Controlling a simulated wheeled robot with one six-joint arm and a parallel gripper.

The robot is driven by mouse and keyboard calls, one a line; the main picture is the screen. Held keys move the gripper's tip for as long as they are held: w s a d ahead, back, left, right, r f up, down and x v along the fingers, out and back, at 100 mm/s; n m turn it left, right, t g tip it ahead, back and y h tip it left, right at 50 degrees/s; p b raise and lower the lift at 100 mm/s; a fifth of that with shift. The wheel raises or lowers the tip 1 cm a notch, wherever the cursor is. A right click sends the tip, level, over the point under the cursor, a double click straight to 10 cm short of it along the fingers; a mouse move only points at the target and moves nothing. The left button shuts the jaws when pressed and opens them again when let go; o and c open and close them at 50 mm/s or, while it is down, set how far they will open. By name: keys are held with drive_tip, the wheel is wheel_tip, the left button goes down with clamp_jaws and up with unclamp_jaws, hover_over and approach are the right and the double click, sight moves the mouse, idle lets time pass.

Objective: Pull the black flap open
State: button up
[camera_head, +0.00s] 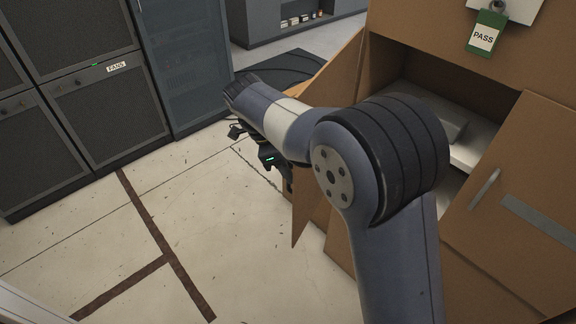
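I cannot make out a black flap for certain. The nearest match is a flat black panel or mat (285,68) on the floor at the upper middle, partly hidden by my arm. My arm crosses the middle of the view, and its black gripper (272,163) shows only in part below the wrist, with a small lit spot on it. The fingers are mostly hidden, so I cannot tell whether they are open or hold anything. Behind the arm, a brown cabinet (415,42) stands with an open compartment and a light shelf inside.
The brown cabinet's right door (525,190) has a metal handle; its left door (350,75) stands ajar beside my arm. A green PASS tag (486,36) hangs above. Dark racks (105,110) line the left. Pale floor (230,240) is clear at lower left.

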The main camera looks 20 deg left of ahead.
drive_tip(key=v, duration=1)
drive_tip(key=shift+a+r, duration=0.2)
drive_tip(key=shift+r, duration=0.15)
drive_tip(key=shift+c, duration=0.2)
